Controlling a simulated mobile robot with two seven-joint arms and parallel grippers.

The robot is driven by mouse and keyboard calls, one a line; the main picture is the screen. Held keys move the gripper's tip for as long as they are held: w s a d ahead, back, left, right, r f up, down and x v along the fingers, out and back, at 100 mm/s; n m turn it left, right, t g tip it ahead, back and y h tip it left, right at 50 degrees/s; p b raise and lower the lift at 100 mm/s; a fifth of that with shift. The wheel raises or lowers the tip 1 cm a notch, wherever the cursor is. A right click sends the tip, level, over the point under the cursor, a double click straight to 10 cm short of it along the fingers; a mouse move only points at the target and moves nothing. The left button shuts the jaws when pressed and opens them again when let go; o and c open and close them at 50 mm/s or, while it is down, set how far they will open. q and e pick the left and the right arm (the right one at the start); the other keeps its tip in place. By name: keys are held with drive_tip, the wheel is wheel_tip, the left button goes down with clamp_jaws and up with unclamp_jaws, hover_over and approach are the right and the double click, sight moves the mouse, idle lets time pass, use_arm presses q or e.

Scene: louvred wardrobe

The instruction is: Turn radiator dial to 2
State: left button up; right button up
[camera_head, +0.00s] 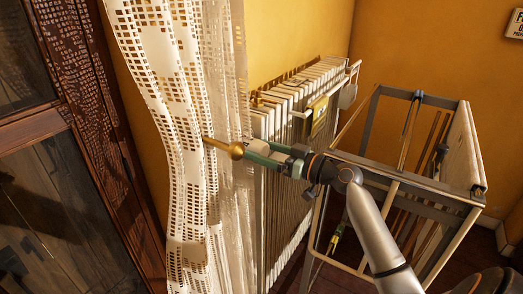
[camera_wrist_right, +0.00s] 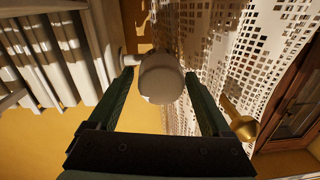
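The white, rounded radiator dial (camera_wrist_right: 160,78) shows between the two dark green fingers of my right gripper (camera_wrist_right: 158,82) in the right wrist view. The fingers are apart, with a small gap visible on each side of the dial. In the head view my right gripper (camera_head: 262,154) points left at the near end of the white radiator (camera_head: 295,95). There the dial is mostly hidden by the gripper and curtain. I cannot read any number on the dial. My left gripper is not in view.
A white lace curtain (camera_head: 180,100) hangs left of the gripper. A metal-framed rack (camera_head: 435,195) stands at the right, near my arm. A dark wooden wardrobe (camera_head: 75,150) is at the left.

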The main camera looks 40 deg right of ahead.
drive_tip(key=c, duration=1.1)
